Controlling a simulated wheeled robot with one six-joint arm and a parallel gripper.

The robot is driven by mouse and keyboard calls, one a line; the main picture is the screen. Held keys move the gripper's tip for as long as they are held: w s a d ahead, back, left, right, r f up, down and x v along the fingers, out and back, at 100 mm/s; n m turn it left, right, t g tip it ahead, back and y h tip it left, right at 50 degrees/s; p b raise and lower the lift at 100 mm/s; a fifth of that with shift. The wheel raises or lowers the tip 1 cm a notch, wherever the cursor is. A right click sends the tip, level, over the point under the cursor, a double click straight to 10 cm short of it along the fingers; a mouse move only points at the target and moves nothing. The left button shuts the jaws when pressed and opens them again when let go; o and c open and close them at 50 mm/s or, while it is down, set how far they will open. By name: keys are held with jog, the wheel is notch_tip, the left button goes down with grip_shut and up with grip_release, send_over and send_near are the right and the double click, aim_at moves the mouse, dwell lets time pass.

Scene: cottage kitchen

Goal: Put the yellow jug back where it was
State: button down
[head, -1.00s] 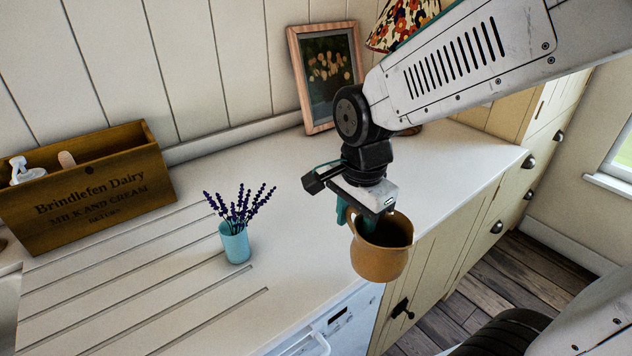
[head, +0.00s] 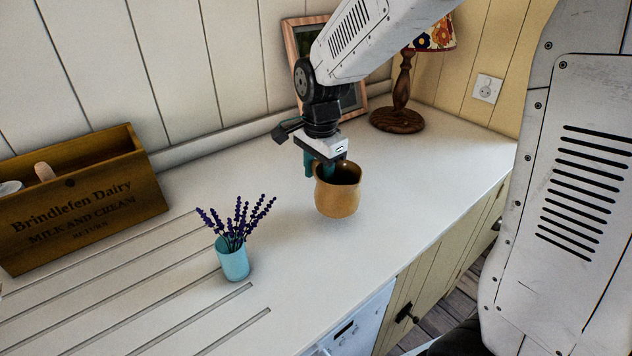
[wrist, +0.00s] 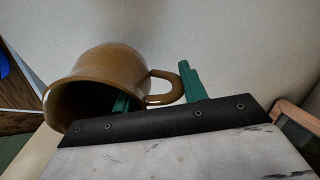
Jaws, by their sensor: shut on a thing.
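The yellow jug (head: 338,198), an ochre-brown round pot with an open mouth, is over the white worktop in the head view. My gripper (head: 323,170) is shut on it at its left, handle side. In the wrist view the jug (wrist: 115,68) lies to the left, its dark mouth toward the camera. Its handle (wrist: 168,88) is between the green fingers of my gripper (wrist: 158,90). The jug looks roughly upright in the head view. I cannot tell whether its base touches the worktop.
A light blue cup of lavender (head: 232,260) stands left of the jug. A wooden crate (head: 85,205) is at the far left. A picture frame (head: 290,38) and a flowered lamp (head: 400,95) stand behind. The worktop (head: 430,185) right of the jug is clear.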

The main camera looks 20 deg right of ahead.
jog(key=shift+w+f, duration=0.1)
jog(key=shift+w, duration=0.6)
jog(key=shift+f, duration=1.7)
jog(key=shift+f, duration=0.15)
jog(key=c, duration=0.8)
grip_release()
